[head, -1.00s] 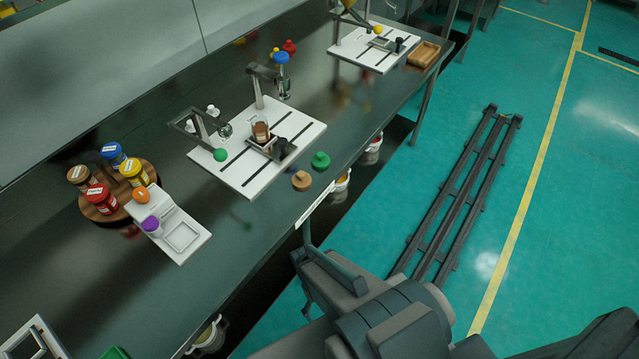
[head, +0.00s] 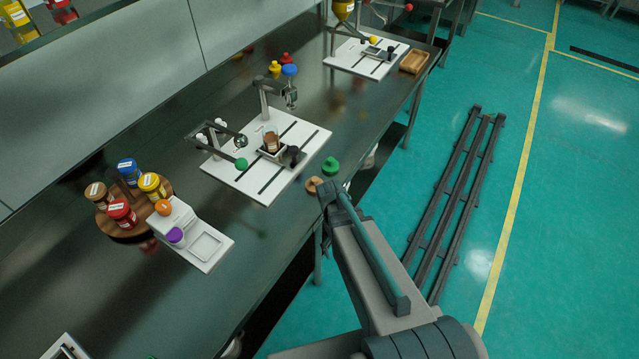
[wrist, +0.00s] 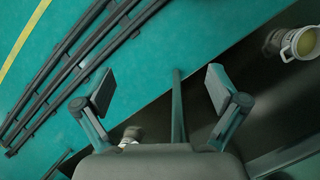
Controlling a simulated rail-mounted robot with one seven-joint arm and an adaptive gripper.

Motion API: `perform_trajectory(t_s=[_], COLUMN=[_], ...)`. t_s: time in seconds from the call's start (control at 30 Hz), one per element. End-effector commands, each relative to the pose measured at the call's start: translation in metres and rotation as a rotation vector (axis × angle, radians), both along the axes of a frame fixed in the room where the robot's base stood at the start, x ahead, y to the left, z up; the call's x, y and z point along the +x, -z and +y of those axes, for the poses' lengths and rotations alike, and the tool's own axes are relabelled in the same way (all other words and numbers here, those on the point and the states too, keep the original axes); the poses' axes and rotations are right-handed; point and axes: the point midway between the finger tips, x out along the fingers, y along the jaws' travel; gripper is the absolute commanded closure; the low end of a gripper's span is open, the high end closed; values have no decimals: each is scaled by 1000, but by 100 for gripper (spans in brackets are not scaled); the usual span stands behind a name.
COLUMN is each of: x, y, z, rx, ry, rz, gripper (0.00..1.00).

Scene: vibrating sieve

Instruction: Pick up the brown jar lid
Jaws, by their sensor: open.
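The brown jar lid (head: 313,184) lies on the dark bench near its front edge in the head view. It is light brown and partly covered by my arm. A green lid (head: 330,166) sits just behind it. My gripper (wrist: 160,90) is open and empty in the wrist view, with its two fingers spread wide. The wrist view faces the floor and the underside of the bench, and the brown lid is not seen there. In the head view my arm reaches up to the bench edge beside the lid; its fingers cannot be made out there.
A white board (head: 226,172) with clamp stands holds a jar of brown stuff (head: 271,139). A round wooden rack (head: 128,230) carries several spice jars, next to a white scale (head: 207,247). A wooden tray (head: 414,62) stands at the far end. A bucket (wrist: 298,43) shows below the bench.

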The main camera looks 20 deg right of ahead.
Motion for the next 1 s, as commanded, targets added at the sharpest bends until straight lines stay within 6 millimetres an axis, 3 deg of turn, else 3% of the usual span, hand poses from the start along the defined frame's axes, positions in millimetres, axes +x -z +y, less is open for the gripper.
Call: perform_trajectory(t_s=[0.1,0.4,0.47,0.7,0.9,1.0], x=[29,88,105,165,188,192], y=[-32,-118,-123,-180,-216,-222], z=[-6,-22,-14,21,40,44], rx=[-11,-46,-18,103,161,172], ry=[-9,-32,-65,-225,-313,-333], rz=[-34,-105,-134,-257,-321,-333], gripper=[4,4,4,4,4,4])
